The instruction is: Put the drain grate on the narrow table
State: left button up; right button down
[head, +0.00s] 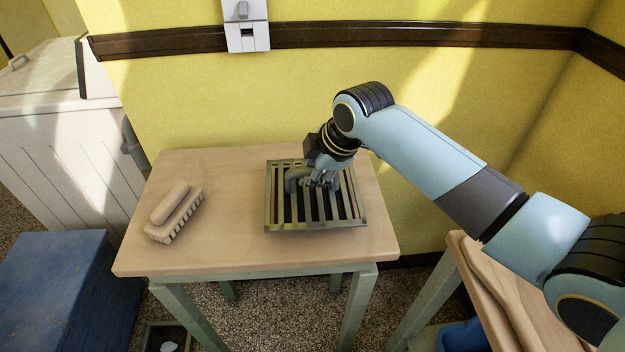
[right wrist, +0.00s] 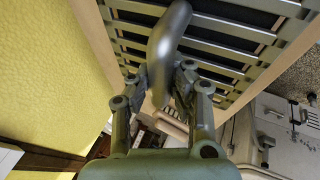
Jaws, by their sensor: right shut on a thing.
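The drain grate (head: 315,226) is a square grey-green metal grid of dark slots with a raised curved handle. It is at the right half of the narrow wooden table (head: 228,180), level or nearly so; I cannot tell whether it touches the top or hovers just above. My right gripper (head: 314,182) is shut on the grate's handle, reaching down from above. In the right wrist view the grey handle (right wrist: 168,45) runs between the fingers (right wrist: 165,80), with the slats (right wrist: 225,35) beyond. My left gripper is not in view.
A scrubbing brush (head: 175,213) lies on the table's left part. A yellow wall with a dark rail (head: 400,36) stands behind. A white ribbed tub (head: 65,130) and a blue box (head: 60,285) are at left. Another wooden surface (head: 500,300) is at lower right.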

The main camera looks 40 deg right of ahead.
jog(key=shift+f, duration=1.4)
jog(key=c, duration=1.3)
grip_release()
jog(key=v, duration=1.2)
